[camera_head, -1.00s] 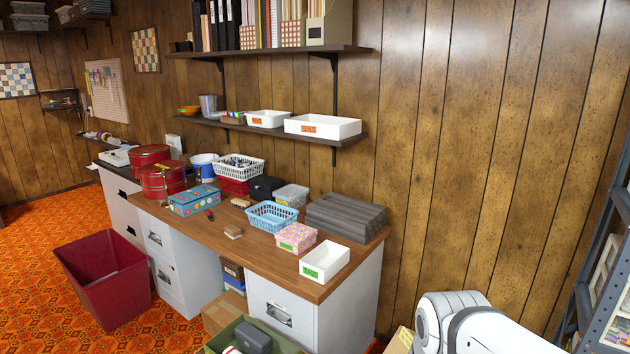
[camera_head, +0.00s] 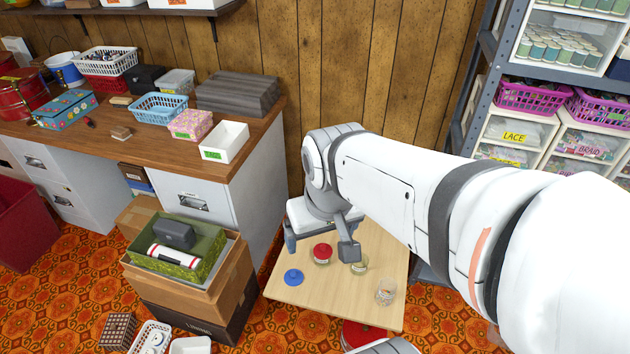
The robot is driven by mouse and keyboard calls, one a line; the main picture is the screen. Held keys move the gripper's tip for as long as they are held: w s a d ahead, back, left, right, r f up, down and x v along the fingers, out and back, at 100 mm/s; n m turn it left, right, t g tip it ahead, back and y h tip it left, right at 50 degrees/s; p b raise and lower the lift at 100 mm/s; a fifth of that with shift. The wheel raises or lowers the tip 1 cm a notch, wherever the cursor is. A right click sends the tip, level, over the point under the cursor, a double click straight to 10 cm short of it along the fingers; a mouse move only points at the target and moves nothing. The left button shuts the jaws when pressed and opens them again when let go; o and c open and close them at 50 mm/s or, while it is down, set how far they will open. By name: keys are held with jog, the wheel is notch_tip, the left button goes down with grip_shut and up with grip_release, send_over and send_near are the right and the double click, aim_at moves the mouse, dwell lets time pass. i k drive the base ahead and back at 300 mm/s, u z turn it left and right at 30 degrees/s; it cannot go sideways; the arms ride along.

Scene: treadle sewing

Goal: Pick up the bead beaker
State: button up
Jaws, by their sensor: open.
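A small clear beaker (camera_head: 386,291) with coloured bits in it stands near the right edge of a small light wooden table (camera_head: 335,297); it looks like the bead beaker. My gripper (camera_head: 320,247) is over the back left part of this table, pointing down, with its dark fingers wide apart. It is open and appears empty. The beaker is apart from it, to the right and nearer the camera. A red-lidded jar (camera_head: 321,252) shows between the fingers, and a small jar (camera_head: 359,267) stands just beside the right finger.
A blue lid (camera_head: 293,277) lies at the table's left. Stacked boxes (camera_head: 190,290) stand left of the table, below the desk (camera_head: 150,148). Shelving with drawers (camera_head: 530,130) rises at the right. My arm hides much of the right side. The table's front middle is clear.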

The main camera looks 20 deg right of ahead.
aim_at(383, 299)
jog(key=z, duration=3.6)
jog(key=k, duration=0.7)
jog(key=u, duration=0.75)
